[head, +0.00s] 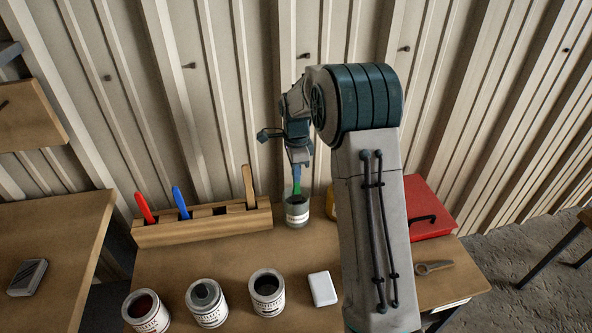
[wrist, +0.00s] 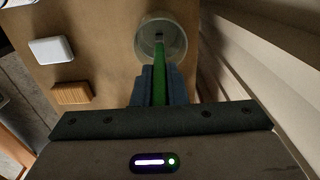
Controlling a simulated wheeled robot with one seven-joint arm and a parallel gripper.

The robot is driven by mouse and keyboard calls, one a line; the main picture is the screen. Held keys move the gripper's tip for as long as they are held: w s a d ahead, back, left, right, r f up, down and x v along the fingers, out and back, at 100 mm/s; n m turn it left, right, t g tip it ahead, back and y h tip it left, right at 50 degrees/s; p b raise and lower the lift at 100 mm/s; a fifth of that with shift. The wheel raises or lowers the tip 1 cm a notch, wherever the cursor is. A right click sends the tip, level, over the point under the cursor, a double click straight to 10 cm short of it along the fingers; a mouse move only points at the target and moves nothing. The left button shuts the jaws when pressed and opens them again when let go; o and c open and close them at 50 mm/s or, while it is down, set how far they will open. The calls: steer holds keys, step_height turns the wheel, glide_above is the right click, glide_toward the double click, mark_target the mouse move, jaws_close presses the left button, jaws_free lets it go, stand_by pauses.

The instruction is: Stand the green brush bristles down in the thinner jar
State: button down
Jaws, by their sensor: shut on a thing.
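The green brush (head: 297,186) is upright, handle up, in my gripper (head: 298,168). Its green handle (wrist: 159,82) runs between the two blue-grey fingers in the wrist view, and my gripper is shut on it. The thinner jar (head: 297,214) stands on the bench at the right end of the brush rack, with a pale label. The brush's lower end is at the jar's mouth and appears to be inside it. In the wrist view the brush end lies within the round jar rim (wrist: 139,42). The bristles are hidden, and I cannot tell whether they touch the bottom.
A wooden rack (head: 205,231) holds a red brush (head: 144,207), a blue brush (head: 180,202) and a wooden-handled tool (head: 249,187). Three paint cans (head: 208,304) and a white block (head: 322,289) stand in front. A red box (head: 430,205) is right of my arm. The corrugated wall is close behind.

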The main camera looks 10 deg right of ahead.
steer(key=c, duration=1.4)
jaws_free()
steer(key=shift+o, duration=0.2)
steer(key=shift+r, duration=0.1)
step_height(320, 180, up, 13)
steer(key=shift+r, duration=0.35)
